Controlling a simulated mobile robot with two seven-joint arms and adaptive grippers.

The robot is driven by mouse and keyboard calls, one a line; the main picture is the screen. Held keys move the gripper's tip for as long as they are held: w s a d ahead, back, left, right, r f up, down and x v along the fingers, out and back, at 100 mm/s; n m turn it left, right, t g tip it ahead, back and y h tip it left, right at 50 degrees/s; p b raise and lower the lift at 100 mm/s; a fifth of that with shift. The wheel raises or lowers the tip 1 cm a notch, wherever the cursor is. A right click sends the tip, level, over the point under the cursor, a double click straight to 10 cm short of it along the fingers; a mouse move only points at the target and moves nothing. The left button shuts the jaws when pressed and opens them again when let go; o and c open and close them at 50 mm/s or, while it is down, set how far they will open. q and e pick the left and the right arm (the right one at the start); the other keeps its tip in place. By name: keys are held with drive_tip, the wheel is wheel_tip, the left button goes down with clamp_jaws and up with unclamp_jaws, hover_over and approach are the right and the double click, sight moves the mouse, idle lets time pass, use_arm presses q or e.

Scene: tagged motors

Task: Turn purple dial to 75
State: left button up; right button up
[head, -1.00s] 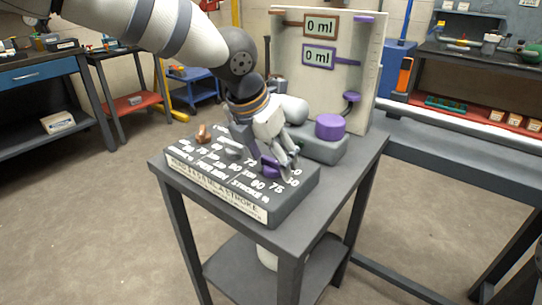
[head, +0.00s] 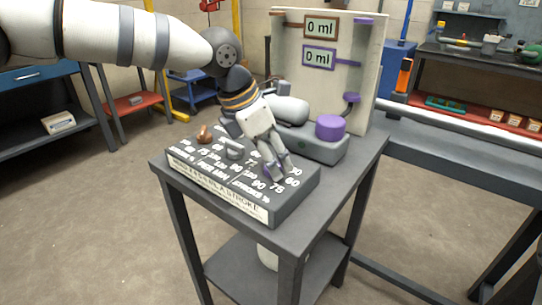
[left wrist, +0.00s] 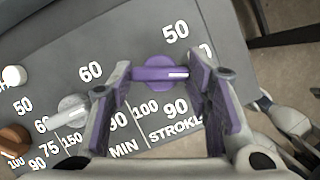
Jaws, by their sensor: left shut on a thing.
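The purple dial (left wrist: 155,74) sits on the grey control panel (left wrist: 225,20), with its bar and white mark running left to right in the left wrist view. The mark points right, toward a spot hidden by a finger. Around it I read 50 above and 100 and 90 below; a 75 is not readable there. My left gripper (head: 280,172) reaches down onto the panel's right part and hides most of the dial in the head view. In the left wrist view its fingers are shut on the two ends of the bar.
A grey dial (left wrist: 72,108) and a copper dial (left wrist: 12,140) are beside it on the panel. Behind stand a purple-capped motor (head: 330,127) and a board with two displays reading 0 ml (head: 318,57). The small table's (head: 340,180) right side is clear.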

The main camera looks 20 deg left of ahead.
use_arm(q)
drive_tip(key=shift+w+f+m+g+h+b, duration=0.1)
drive_tip(key=shift+m+g+h+b, duration=0.4)
drive_tip(key=shift+m, duration=1.4)
use_arm(e)
drive_tip(key=shift+s+f, duration=0.6)
use_arm(q)
drive_tip(key=o, duration=1.2)
drive_tip(key=shift+c, duration=0.2)
drive_tip(key=v, duration=1.2)
drive_tip(key=shift+w, duration=0.1)
